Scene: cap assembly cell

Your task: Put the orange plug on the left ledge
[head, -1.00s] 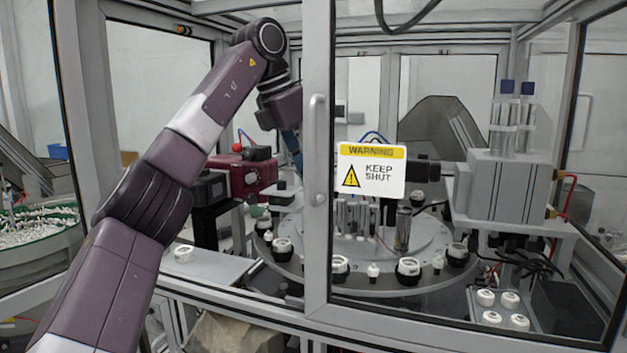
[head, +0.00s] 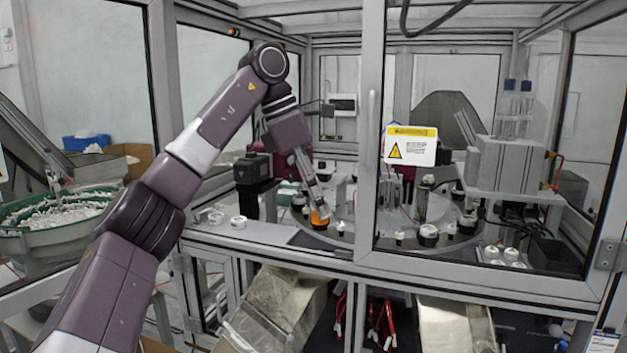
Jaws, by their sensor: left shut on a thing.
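My left gripper (head: 315,197) reaches through the open left side of the cell, pointing down over the front left of the round turntable (head: 347,243). It is shut on the orange plug (head: 320,217), which shows at its fingertips. From this view I cannot tell whether the plug touches the turntable. The left ledge (head: 262,234) is a pale flat strip to the left of the turntable. White ring-like caps (head: 239,222) sit on it, left of the gripper. My right gripper does not show.
A clear door with a yellow warning sign (head: 410,146) and its upright frame (head: 371,150) stand right of the arm. Black-and-white caps (head: 428,235) ring the turntable. A dark boxy device (head: 252,169) stands behind the ledge. A green bowl feeder (head: 50,222) is at left.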

